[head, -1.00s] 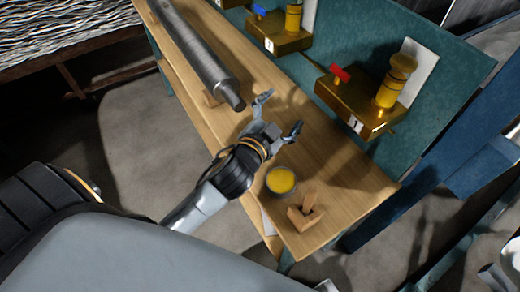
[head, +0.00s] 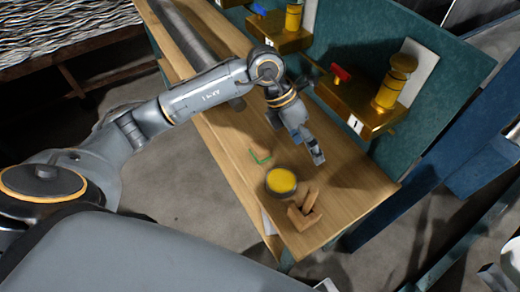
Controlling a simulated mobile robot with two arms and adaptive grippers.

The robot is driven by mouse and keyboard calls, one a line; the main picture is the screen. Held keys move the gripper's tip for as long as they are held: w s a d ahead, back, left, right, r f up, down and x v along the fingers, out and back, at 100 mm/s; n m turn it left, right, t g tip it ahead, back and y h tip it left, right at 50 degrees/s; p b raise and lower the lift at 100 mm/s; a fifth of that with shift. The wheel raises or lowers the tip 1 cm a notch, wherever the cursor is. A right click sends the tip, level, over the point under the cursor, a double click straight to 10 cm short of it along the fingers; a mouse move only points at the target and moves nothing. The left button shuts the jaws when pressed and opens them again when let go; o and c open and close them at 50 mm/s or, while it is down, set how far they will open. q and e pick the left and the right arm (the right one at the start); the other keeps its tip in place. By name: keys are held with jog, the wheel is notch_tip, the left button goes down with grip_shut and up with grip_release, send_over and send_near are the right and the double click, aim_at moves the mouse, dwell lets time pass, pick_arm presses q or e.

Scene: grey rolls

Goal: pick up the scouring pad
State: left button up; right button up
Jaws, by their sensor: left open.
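A small tan piece with a bright green edge (head: 261,159) lies on the wooden bench top, left of and behind a tin of yellow stuff. It looks like the scouring pad, but it is too small to be certain. My left gripper (head: 309,150) is over the bench to the right of this piece, apart from it, with its fingers pointing down and toward the front. It is open, and I see nothing between its fingers. My left forearm crosses above the bench and hides part of it. My right gripper is not in view.
The yellow tin (head: 281,181) and a wooden block piece (head: 304,213) stand near the bench's front end. A grey metal roll (head: 190,32) lies along the bench, partly behind my arm. Brass units (head: 350,108) line the right side of the bench (head: 330,222).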

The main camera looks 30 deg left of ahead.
aim_at(260, 147)
pick_arm(q)
jog(key=w+a+n+y, duration=0.15)
jog(key=a+y, duration=0.45)
jog(key=a, duration=0.7)
jog(key=f, duration=0.2)
jog(key=f+p, duration=0.1)
jog(key=f, duration=0.5)
jog(key=shift+w+a, duration=0.25)
jog(key=shift+w, duration=0.15)
notch_tip(260, 147, down, 4)
jog(key=shift+f+p, duration=0.1)
jog(key=shift+p, duration=1.05)
jog(key=shift+w+a+f+m, duration=0.1)
jog(key=shift+f+m, duration=0.15)
jog(key=shift+f, duration=0.35)
jog(key=c, duration=1.2)
